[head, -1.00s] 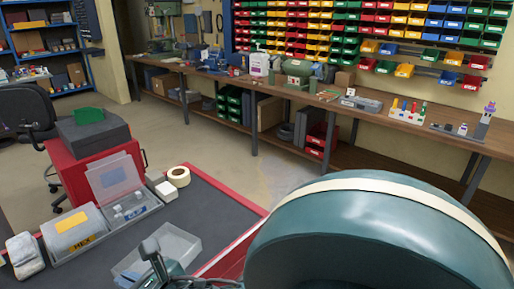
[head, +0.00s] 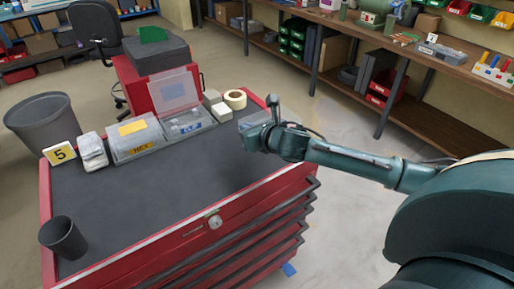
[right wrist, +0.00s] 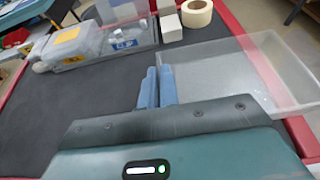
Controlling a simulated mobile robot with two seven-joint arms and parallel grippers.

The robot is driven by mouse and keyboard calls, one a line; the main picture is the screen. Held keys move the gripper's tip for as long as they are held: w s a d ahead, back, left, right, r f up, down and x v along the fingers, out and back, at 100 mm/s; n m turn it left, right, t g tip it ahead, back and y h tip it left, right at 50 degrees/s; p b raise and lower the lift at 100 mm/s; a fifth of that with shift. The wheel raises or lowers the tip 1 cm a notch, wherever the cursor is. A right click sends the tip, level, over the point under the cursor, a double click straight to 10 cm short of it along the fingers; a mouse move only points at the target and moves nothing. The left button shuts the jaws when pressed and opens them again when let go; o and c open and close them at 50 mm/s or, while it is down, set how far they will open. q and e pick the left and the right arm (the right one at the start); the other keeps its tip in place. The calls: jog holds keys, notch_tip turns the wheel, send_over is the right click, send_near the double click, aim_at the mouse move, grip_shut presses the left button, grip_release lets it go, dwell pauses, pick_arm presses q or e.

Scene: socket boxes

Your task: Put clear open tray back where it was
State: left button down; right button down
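The clear open tray (right wrist: 235,75) is a shallow see-through box on the right in the right wrist view, at the cart's right edge. In the head view a small part of it (head: 252,121) shows behind my right gripper (head: 272,128). In the right wrist view the blue fingers of my right gripper (right wrist: 157,88) are close together at the tray's near left wall. They look shut on that wall. Whether the tray's bottom touches the cart top is hard to tell. My left gripper is not in view.
The red cart's dark top (head: 150,190) is mostly bare. Along its far side stand a HEX box (head: 135,140), a clear-lidded box (head: 185,122), a white block and a tape roll (head: 235,99). A dark cup (head: 63,238) stands at the front left, a number 5 sign (head: 60,154) at the left.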

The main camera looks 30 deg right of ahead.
aim_at(249, 157)
jog(key=shift+f, duration=3.3)
jog(key=shift+b, duration=0.3)
jog(key=c, duration=1.6)
grip_release()
jog(key=shift+c, duration=0.2)
jog(key=shift+s, duration=0.1)
jog(key=v, duration=1.2)
